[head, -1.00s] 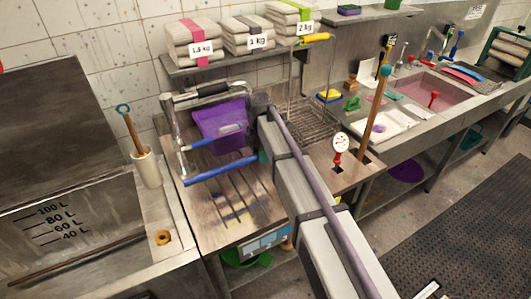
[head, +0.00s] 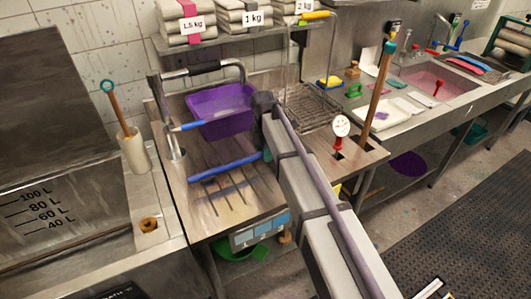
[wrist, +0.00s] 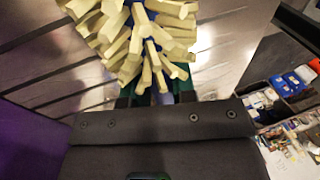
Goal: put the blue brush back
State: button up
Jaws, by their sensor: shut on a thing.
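The blue brush fills the top of the wrist view, with its pale yellow bristles (wrist: 135,45) facing the camera and a little of its blue body behind them. My gripper (wrist: 155,97) has its dark green fingers shut on it below the bristles. In the head view a long blue rod (head: 222,167), which looks like the brush's handle, reaches left from beside my wrist over the grooved drainboard (head: 205,205). My arm hides the brush head there. I cannot tell the height of the brush above the drainboard.
A purple tub (head: 220,110) stands behind the rod, by a metal pipe and a second blue bar (head: 188,125). A white holder (head: 136,155) with a wooden-handled tool is left.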

notch_tip(320, 180, down, 2)
jog(key=shift+f+b, duration=0.1)
jog(key=shift+b, duration=0.45)
jog(key=o, duration=1)
jog(key=p+v, duration=1)
jog(key=v, duration=0.1)
jog(key=shift+p, duration=0.35)
